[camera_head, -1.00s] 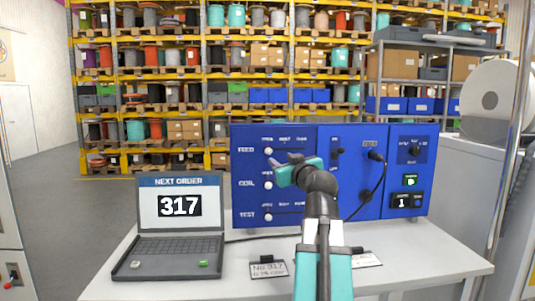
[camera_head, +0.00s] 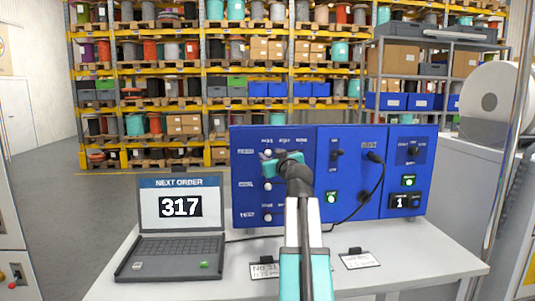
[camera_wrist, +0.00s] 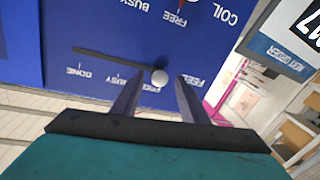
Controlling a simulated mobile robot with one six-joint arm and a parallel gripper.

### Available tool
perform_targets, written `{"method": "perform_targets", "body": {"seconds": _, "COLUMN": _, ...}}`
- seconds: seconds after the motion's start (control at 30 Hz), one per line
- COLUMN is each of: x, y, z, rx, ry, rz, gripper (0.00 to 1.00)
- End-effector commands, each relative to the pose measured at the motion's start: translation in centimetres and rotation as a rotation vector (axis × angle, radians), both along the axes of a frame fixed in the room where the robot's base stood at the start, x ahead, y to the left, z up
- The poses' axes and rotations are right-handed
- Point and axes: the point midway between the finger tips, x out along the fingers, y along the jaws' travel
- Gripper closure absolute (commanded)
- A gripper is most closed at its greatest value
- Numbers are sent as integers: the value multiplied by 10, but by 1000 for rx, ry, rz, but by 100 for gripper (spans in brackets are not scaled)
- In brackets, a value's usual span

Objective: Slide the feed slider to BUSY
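The blue panel (camera_head: 350,200) stands at the back of the desk with three sliders, FEED, COIL and TEST, on its left part. The white feed slider knob (camera_wrist: 159,77) is in its dark slot (camera_wrist: 105,60), at the end near the FEED label. DONE is at the slot's other end, with BUSY between. My gripper (camera_wrist: 157,92) is open, with one finger on each side of the knob in the wrist view; I cannot tell if they touch it. In the head view my gripper (camera_head: 267,165) is at the panel's upper left and partly hides the slider row.
The coil knob (camera_head: 267,186) and test knob (camera_head: 267,217) are close below. A laptop (camera_head: 180,225) showing 317 stands left of the panel. A black cable (camera_head: 372,200) hangs from the panel's middle. Two label cards, one a white card (camera_head: 360,261), lie on the desk.

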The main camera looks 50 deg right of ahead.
Motion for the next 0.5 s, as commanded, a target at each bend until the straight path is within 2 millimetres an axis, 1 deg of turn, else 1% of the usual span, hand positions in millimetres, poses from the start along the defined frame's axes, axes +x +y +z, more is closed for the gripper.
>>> {"method": "perform_targets", "body": {"seconds": 0.03, "x": 4, "y": -2, "z": 2, "rx": 0, "ry": 0, "rz": 0, "gripper": 60}}
{"method": "perform_targets", "body": {"seconds": 0.2, "x": 10, "y": -5, "z": 1, "rx": 0, "ry": -2, "rz": -1, "gripper": 60}}
{"method": "perform_targets", "body": {"seconds": 0.5, "x": 10, "y": -5, "z": 0, "rx": 0, "ry": -1, "rz": 0, "gripper": 60}}
